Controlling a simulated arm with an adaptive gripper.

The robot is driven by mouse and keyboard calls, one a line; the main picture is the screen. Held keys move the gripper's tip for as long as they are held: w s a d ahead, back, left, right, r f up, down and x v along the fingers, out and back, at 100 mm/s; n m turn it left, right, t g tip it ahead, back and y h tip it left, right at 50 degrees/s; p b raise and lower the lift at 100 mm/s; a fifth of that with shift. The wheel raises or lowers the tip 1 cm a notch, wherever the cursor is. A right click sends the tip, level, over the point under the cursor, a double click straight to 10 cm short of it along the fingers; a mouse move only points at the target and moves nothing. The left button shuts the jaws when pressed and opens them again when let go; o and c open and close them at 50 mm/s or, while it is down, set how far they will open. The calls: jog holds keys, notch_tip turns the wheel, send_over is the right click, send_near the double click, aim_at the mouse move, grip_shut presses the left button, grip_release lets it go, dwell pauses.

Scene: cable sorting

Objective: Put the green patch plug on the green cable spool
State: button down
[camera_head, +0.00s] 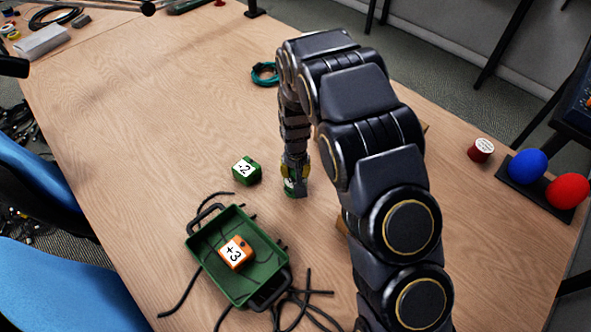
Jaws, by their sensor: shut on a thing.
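My gripper (295,179) points down close to the table, right of the tray, in the head view. It is shut on a small green and white piece (289,187), which looks like the green patch plug. The fingers hide most of it, and I cannot tell its full shape or whether it touches the table. A green cube marked -2 (246,170) sits just left of my gripper, apart from it. A teal-green cable coil (264,74) lies farther back, beside my arm. I cannot tell for sure which thing is the green cable spool.
A green tray (206,265) with black handles holds an orange cube marked +3 (236,252). Black cables (305,292) lie around it. A red spool (481,150) and a stand with blue (528,166) and red balls (567,190) are at right. The table's left middle is clear.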

jog(key=shift+f, duration=0.15)
jog(key=c, duration=0.9)
grip_release()
jog(key=s+d+r, duration=0.2)
jog(key=s+r, duration=0.1)
jog(key=r, duration=0.6)
jog(key=s+d+r, duration=0.2)
jog(key=s+r, duration=0.2)
jog(key=r, duration=0.4)
jog(key=s+d+r+g, duration=0.1)
jog(key=s+d+r, duration=0.1)
jog(key=s, duration=0.6)
jog(key=s+d+r+g, duration=0.1)
jog(key=s+d+r, duration=0.1)
jog(key=s, duration=0.6)
jog(key=s+d+r+g, duration=0.1)
jog(key=s+r, duration=0.3)
jog(key=s, duration=0.4)
jog(key=shift+s+d+r+g, duration=0.1)
jog(key=shift+s+d+g, duration=0.2)
jog(key=shift+d, duration=0.2)
